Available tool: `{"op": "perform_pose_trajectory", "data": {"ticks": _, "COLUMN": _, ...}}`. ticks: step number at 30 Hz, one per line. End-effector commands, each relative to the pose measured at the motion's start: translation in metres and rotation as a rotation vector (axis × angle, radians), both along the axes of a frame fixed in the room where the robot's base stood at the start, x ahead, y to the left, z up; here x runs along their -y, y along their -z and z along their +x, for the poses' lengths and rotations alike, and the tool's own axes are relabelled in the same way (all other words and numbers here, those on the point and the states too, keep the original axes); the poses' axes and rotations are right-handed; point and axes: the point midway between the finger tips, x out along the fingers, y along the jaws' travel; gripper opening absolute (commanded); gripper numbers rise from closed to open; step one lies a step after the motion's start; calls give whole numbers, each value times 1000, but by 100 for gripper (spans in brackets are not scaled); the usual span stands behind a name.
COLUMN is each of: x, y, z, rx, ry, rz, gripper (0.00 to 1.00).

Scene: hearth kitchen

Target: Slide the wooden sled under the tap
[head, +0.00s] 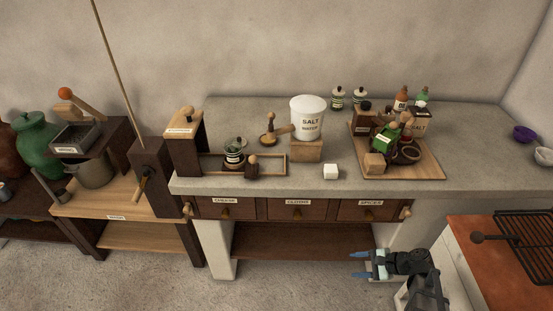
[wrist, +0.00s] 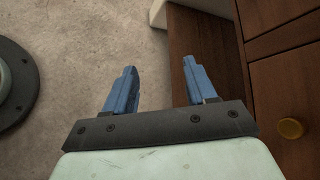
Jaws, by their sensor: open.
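A low wooden track (head: 283,158) lies along the front left of the stone counter. A dark wooden piece with a round knob (head: 252,168) sits at its right part and appears to be the sled.
A wooden tower (head: 185,137) stands at the track's left end. A board (head: 430,168) with bottles and small items is to the right. Drawers (head: 297,209) and a dark lower shelf (head: 300,240) are below.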

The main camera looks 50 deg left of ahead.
Motion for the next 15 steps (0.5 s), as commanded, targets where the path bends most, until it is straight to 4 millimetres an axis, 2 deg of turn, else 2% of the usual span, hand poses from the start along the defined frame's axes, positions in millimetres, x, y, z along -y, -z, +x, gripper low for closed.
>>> {"op": "perform_pose_trajectory", "data": {"ticks": 1, "x": -22, "y": -20, "z": 7, "rx": -10, "ry": 5, "rz": 41, "gripper": 56}}
{"op": "perform_pose_trajectory", "data": {"ticks": 6, "x": -85, "y": -90, "z": 18, "rx": -77, "ry": 28, "rz": 182, "gripper": 56}}
{"op": "perform_pose_trajectory", "data": {"ticks": 9, "x": -114, "y": -128, "z": 19, "rx": -118, "ry": 32, "rz": 252, "gripper": 56}}
{"op": "perform_pose_trajectory", "data": {"ticks": 15, "x": -160, "y": -193, "z": 15, "rx": -203, "ry": 24, "rz": 363, "gripper": 56}}
